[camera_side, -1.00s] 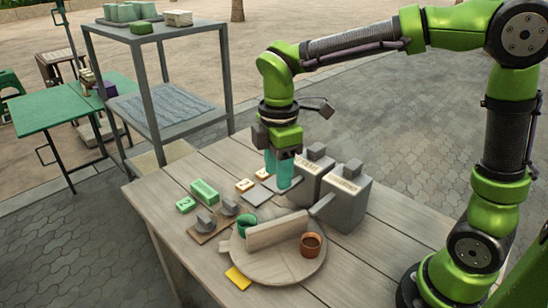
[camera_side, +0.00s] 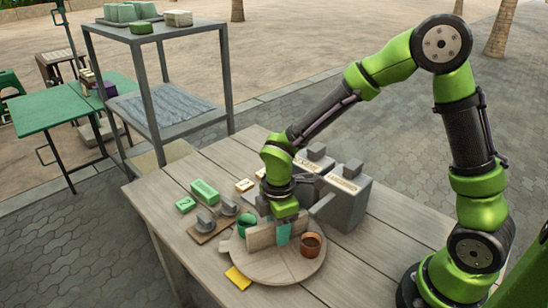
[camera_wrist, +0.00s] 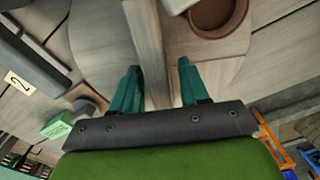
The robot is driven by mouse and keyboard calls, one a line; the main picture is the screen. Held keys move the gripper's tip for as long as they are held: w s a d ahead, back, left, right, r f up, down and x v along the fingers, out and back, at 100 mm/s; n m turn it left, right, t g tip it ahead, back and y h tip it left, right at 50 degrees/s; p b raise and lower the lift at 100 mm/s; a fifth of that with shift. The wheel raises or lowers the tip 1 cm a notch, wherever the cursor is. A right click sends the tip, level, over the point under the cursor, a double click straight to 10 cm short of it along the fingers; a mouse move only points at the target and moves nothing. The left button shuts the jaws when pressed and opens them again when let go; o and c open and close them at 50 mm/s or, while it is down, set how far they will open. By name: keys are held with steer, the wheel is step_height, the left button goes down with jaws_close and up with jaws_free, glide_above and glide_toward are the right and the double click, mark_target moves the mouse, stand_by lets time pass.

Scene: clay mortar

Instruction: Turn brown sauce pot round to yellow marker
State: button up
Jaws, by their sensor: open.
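The brown sauce pot (camera_side: 311,246) stands upright on the right part of a round wooden turntable (camera_side: 283,271); it also shows at the top of the wrist view (camera_wrist: 218,14). An upright wooden divider (camera_side: 261,237) crosses the turntable. The yellow marker (camera_side: 238,278) lies on the table at the turntable's front left edge. My gripper (camera_side: 273,234) is open and low at the divider, left of the brown pot. In the wrist view its teal fingers (camera_wrist: 159,66) are apart, with the divider (camera_wrist: 145,40) between them. Whether they touch it I cannot tell.
Grey canisters (camera_side: 346,198) stand close behind the turntable. The front right of the table is clear.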

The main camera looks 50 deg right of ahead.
steer(key=shift+f, duration=0.1)
jaws_close()
steer(key=shift+m, duration=0.5)
stand_by(0.3)
steer(key=shift+m, duration=10.8)
